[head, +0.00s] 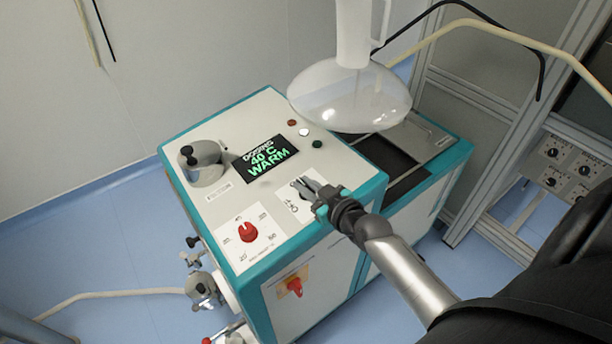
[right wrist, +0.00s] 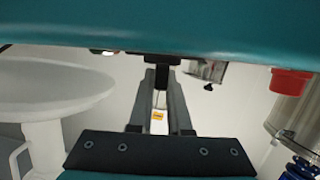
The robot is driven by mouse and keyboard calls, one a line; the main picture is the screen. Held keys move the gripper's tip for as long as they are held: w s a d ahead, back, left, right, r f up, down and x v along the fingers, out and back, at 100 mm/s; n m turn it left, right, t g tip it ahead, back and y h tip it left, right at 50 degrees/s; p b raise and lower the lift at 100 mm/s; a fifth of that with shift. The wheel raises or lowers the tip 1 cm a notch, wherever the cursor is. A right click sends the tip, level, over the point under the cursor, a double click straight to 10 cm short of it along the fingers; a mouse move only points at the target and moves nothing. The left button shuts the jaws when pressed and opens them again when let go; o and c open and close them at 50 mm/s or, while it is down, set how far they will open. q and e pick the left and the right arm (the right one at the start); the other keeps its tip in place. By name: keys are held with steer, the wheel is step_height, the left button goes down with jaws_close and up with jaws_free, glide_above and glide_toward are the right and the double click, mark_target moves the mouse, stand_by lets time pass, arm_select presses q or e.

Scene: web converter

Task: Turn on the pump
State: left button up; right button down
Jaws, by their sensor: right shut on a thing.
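The pump machine is a white-topped cabinet with teal edges (head: 170,147), and its display (head: 265,158) reads "DOSING 40°C WARM". A small black knob sits on a white label plate (head: 286,208) at the right front of its top. My right gripper (head: 306,187) reaches down onto this knob and mostly hides it in the head view. In the right wrist view, the fingertips (right wrist: 160,78) are shut on the black knob (right wrist: 161,67). The knob's turn position cannot be read. My left gripper is not in view.
A red dial (head: 248,232) is at the front left of the top, and a red switch (head: 294,286) is on the front face. A grey-black capped fitting (head: 203,163) stands at the back left. A clear bowl (head: 350,98) hangs over the back right. Blue floor (head: 110,240) is open at left.

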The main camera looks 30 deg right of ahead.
steer(key=shift+h, duration=0.3)
steer(key=shift+m, duration=0.3)
steer(key=c, duration=0.9)
jaws_free()
steer(key=shift+o, duration=0.2)
steer(key=p+v, duration=0.2)
steer(key=v, duration=1.3)
steer(key=shift+s, duration=0.15)
